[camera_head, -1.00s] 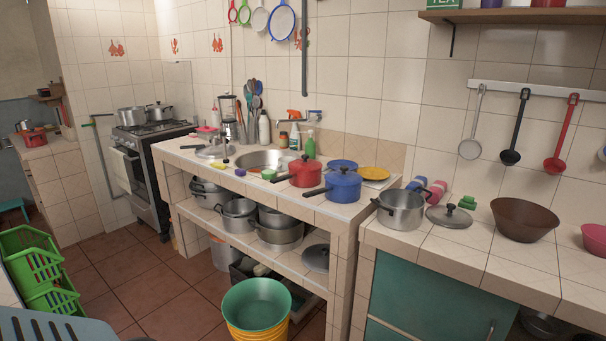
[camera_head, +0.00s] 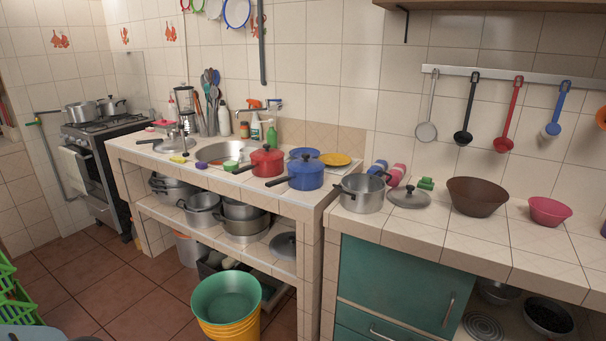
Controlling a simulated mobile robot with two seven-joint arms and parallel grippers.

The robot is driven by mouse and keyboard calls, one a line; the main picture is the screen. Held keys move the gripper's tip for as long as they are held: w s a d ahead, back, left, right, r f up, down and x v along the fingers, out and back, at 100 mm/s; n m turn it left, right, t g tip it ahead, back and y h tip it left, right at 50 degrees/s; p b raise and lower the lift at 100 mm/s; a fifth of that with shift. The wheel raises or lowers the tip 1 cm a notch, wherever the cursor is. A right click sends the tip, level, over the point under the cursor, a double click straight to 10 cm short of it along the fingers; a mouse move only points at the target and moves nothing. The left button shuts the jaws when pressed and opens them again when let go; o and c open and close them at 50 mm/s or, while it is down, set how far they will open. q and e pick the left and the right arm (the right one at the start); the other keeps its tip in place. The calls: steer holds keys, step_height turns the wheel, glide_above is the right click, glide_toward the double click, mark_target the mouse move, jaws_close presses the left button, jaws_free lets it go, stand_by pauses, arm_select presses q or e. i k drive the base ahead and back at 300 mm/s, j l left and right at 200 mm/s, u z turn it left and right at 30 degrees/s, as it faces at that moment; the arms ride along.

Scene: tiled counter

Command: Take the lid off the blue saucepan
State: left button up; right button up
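The blue saucepan (camera_head: 306,175) stands on the tiled counter near the right end of the sink section. Its blue lid (camera_head: 306,158) is on it, with a dark knob on top. Its long dark handle (camera_head: 278,181) points left. A red saucepan (camera_head: 267,162), also lidded, stands just left of it. Neither of my grippers is in view.
An open grey pot (camera_head: 362,193) and a loose grey lid (camera_head: 408,197) stand on the counter to the right. A brown bowl (camera_head: 477,196) is further right. Stacked buckets (camera_head: 227,304) stand on the floor before the counter. Green crates (camera_head: 14,302) are at lower left.

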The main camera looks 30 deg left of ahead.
mark_target(306, 164)
steer(key=i+l+u, duration=0.15)
steer(key=i, duration=0.4)
steer(key=i+l+u, duration=0.2)
steer(key=i, duration=0.3)
steer(key=i+l+u, duration=0.15)
steer(key=i, duration=0.35)
